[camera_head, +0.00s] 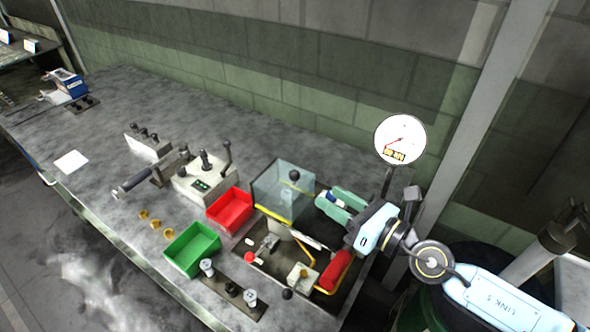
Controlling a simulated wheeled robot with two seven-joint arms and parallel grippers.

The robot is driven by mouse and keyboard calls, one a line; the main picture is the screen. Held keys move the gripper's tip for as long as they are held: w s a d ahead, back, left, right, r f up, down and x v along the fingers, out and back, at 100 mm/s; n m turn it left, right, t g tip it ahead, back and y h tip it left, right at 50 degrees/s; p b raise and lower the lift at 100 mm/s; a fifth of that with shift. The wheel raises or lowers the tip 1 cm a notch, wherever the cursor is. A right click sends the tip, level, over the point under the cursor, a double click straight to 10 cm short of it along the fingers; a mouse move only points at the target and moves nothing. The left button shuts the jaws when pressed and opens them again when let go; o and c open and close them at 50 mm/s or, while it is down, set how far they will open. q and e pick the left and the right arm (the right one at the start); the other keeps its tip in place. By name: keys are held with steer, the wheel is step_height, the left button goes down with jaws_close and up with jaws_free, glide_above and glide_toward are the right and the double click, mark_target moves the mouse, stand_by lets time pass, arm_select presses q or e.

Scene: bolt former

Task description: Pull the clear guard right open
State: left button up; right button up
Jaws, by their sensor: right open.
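The clear guard (273,203) is a see-through box-like cover on the bolt former, right of the middle of the bench. A dark knob (294,175) shows at its upper part, and a pale cylindrical part shows through its panel. My right gripper (328,203) comes in from the right with green fingers. It is open at the guard's right side, with nothing seen between the fingers. I cannot tell whether a finger touches the guard. My right arm hides part of the machine behind it. My left gripper is out of view.
A red bin (230,210) and a green bin (192,248) stand left of the guard. A round gauge (400,139) rises behind my right arm. A red cylinder (336,270) and a black-knobbed lever lie in front. The grey bench (110,125) is mostly clear at the left.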

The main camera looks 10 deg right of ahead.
mark_target(295, 172)
steer(key=p+x, duration=0.1)
steer(key=x, duration=1)
steer(key=shift+d+p, duration=0.1)
steer(key=shift+p, duration=0.25)
jaws_close()
